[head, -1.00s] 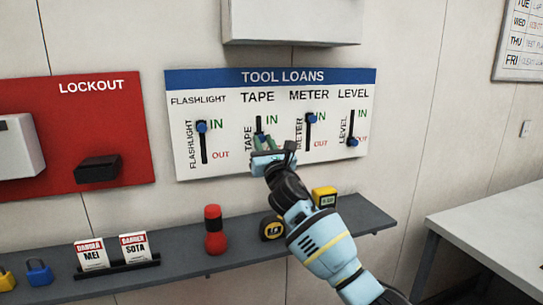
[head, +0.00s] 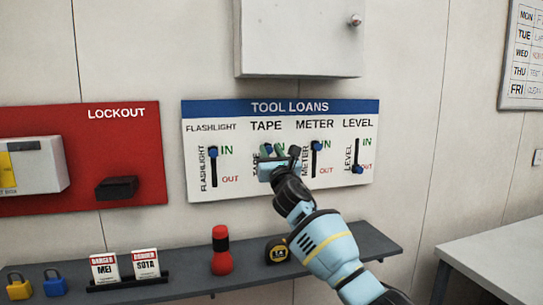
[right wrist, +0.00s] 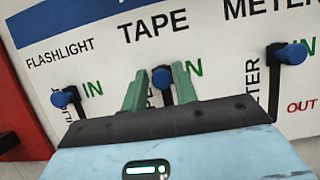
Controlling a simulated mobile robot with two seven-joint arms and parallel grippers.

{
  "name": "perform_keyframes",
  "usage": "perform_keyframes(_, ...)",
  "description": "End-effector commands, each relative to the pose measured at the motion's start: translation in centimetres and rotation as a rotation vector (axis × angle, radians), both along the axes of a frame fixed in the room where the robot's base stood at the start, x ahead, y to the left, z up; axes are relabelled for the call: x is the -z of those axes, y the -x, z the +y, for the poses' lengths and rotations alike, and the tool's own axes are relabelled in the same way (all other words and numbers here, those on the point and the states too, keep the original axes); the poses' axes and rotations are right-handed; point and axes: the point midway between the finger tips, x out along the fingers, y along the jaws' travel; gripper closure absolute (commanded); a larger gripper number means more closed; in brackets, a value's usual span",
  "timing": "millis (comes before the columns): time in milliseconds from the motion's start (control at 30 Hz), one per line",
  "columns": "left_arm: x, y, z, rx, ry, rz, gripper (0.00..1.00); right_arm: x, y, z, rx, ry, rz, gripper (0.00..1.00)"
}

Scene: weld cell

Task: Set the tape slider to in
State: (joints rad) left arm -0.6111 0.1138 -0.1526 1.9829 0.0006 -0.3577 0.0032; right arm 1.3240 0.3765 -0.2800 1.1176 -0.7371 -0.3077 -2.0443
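The tape slider is on the tool loans board, under the word TAPE. Its blue knob (head: 268,148) is at the upper end of its slot, level with the green IN. My right gripper (head: 275,154) is at the slider from below and in front, covering the lower slot and the tape OUT label. In the right wrist view the knob (right wrist: 162,77) sits between the two green fingers of the right gripper (right wrist: 161,82), which are close on both sides of it. My left gripper is not in view.
The flashlight knob (head: 213,152) and meter knob (head: 317,146) are up at IN; the level knob (head: 358,170) is down at OUT. A grey cabinet (head: 300,40) hangs above. A shelf (head: 345,246) below holds a red flashlight (head: 221,252) and a tape measure (head: 278,251).

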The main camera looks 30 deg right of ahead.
Motion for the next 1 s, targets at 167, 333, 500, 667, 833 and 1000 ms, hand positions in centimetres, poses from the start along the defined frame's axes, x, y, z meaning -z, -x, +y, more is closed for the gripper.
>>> perform_keyframes(167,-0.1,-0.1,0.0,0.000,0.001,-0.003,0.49,-0.1,0.0,0.0,0.001,0.000,0.000,0.56)
perform_keyframes(333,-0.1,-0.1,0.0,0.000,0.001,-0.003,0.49,0.1,0.0,0.0,0.001,0.000,0.002,0.56)
perform_keyframes(500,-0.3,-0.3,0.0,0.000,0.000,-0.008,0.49,0.3,0.5,0.0,0.003,0.000,0.003,0.56)
perform_keyframes(667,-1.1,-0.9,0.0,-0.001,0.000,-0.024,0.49,0.7,2.0,0.4,0.002,0.003,0.000,0.56)
perform_keyframes(833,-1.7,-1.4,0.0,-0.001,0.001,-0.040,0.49,1.5,4.1,0.9,0.001,0.003,-0.001,0.56)
perform_keyframes(1000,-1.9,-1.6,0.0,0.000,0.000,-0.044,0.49,2.4,5.8,1.3,0.001,0.001,0.000,0.56)
